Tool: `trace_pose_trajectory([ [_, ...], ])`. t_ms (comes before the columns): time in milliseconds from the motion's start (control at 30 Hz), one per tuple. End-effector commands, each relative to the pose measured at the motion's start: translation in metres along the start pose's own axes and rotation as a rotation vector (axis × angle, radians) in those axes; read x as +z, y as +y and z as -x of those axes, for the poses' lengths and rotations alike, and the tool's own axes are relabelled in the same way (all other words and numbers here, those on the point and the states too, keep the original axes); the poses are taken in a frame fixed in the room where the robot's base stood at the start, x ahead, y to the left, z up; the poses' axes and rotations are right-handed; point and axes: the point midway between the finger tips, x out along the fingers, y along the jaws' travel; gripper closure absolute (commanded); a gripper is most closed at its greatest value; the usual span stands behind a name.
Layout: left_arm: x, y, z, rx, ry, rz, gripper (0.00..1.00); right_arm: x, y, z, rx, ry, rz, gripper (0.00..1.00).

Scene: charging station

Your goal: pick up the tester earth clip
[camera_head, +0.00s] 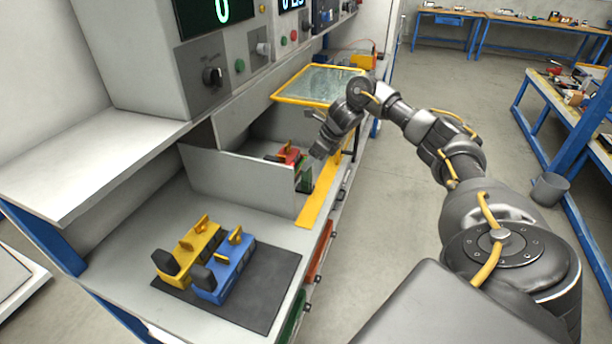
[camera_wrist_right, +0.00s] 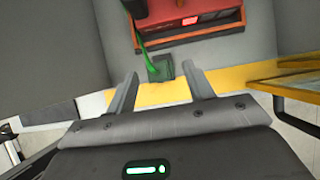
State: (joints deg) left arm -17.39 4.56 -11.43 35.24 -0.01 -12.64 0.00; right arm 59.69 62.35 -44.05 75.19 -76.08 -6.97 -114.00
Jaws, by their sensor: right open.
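The tester earth clip, a small dark green block on a bright green lead, shows in the right wrist view (camera_wrist_right: 160,68). It lies on the grey floor of the bay just in front of the red tester (camera_wrist_right: 190,25). In the head view the red tester (camera_head: 287,155) sits between grey partitions, with green (camera_head: 305,178) beside it, partly hidden by my gripper. My right gripper (camera_wrist_right: 159,76) is open and empty, pointing at the clip, which appears between its fingertips. In the head view the right gripper (camera_head: 319,152) hangs over the bay's front side. My left gripper is not in view.
A grey partition (camera_head: 235,182) stands left of the bay. A yellow strip (camera_head: 320,200) marks its front edge. A yellow-framed clear panel (camera_head: 318,84) is raised beyond it. Yellow (camera_head: 190,248) and blue (camera_head: 228,268) devices stand on a black mat (camera_head: 262,300).

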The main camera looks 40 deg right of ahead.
Motion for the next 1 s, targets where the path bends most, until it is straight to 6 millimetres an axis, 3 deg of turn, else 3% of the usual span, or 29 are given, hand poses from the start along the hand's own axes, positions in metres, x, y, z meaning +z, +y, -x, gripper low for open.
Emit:
trace_pose_trajectory([
  [167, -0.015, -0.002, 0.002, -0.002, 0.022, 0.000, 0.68, 0.001, 0.001, -0.005, 0.001, 0.001, 0.000, 0.47],
  [500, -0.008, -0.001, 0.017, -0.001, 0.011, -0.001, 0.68, -0.002, 0.002, -0.049, 0.002, 0.000, -0.001, 0.47],
  [800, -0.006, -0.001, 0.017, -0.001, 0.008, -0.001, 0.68, -0.002, 0.002, -0.054, 0.001, 0.000, 0.001, 0.47],
  [1000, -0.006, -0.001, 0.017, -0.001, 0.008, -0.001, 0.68, -0.002, 0.002, -0.054, 0.001, -0.001, 0.001, 0.73],
])
